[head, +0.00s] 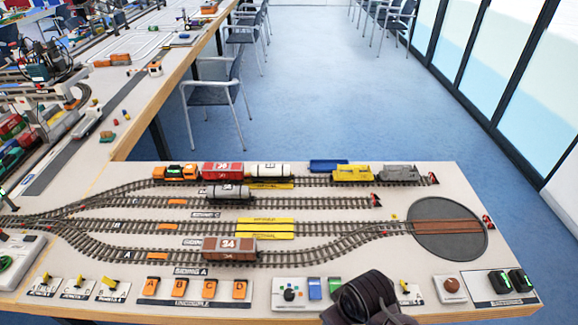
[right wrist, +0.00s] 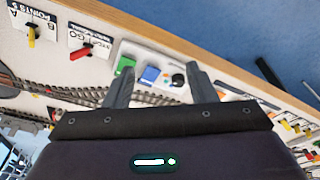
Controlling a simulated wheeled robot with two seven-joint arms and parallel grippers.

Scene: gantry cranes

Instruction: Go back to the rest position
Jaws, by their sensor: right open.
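My right gripper (right wrist: 160,69) is open, with its two fingers apart and nothing between them. In the right wrist view it points at the table's front edge, where a white control panel with a black knob (right wrist: 177,80), a blue block (right wrist: 150,75) and a green block (right wrist: 125,65) shows beyond the fingertips. In the head view my dark right wrist is at the bottom, right of the same control panel (head: 290,291), and covers part of the front edge; the fingers are not clear there. My left gripper is not seen in either view.
The model railway table (head: 330,272) carries tracks, several wagons and a round turntable (head: 447,232). Levers and orange switches line its front edge. A longer table with gantry cranes (head: 40,60) stands at the left. Blue floor (head: 330,110) is open beyond, with chairs (head: 215,95) behind.

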